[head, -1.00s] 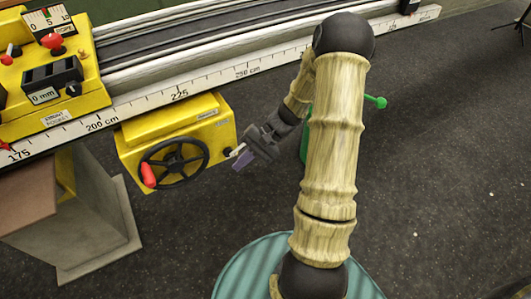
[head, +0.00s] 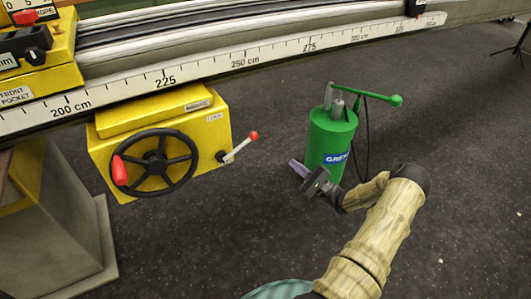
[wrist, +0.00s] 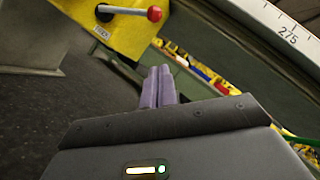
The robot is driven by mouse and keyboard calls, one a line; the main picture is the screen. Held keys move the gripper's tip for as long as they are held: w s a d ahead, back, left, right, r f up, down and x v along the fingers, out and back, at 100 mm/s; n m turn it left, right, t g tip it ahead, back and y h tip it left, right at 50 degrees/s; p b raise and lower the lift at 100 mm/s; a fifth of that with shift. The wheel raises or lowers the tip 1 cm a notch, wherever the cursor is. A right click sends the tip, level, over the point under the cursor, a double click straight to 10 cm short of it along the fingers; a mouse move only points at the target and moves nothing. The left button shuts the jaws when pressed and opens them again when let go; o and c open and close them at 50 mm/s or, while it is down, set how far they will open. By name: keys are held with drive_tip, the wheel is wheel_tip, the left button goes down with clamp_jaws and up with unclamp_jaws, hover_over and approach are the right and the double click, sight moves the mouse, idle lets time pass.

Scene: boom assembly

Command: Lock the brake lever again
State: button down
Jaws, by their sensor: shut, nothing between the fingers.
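The brake lever (head: 239,148) is a short metal arm with a red ball at its upper end. It sticks out of the right side of the yellow gearbox (head: 215,130) and slants up to the right. In the wrist view the lever (wrist: 128,11) shows at the top, its red ball on the right. My gripper (head: 294,165) is to the right of the lever and a little lower, clearly apart from it. Its purple fingers (wrist: 158,88) are shut together with nothing between them.
A black handwheel (head: 155,160) with a red grip is on the gearbox front. A green grease pump (head: 328,140) with a long handle stands just behind my gripper. A scale rail (head: 240,62) runs above. Dark floor lies open at the right.

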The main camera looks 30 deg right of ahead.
drive_tip(key=shift+w+a+r, duration=0.1)
drive_tip(key=s+a+r+b+x, duration=0.1)
drive_tip(key=b+x, duration=0.4)
drive_tip(key=x, duration=0.7)
drive_tip(key=shift+a+r, duration=0.35)
drive_tip(key=shift+a, duration=0.15)
drive_tip(key=shift+d, duration=0.15)
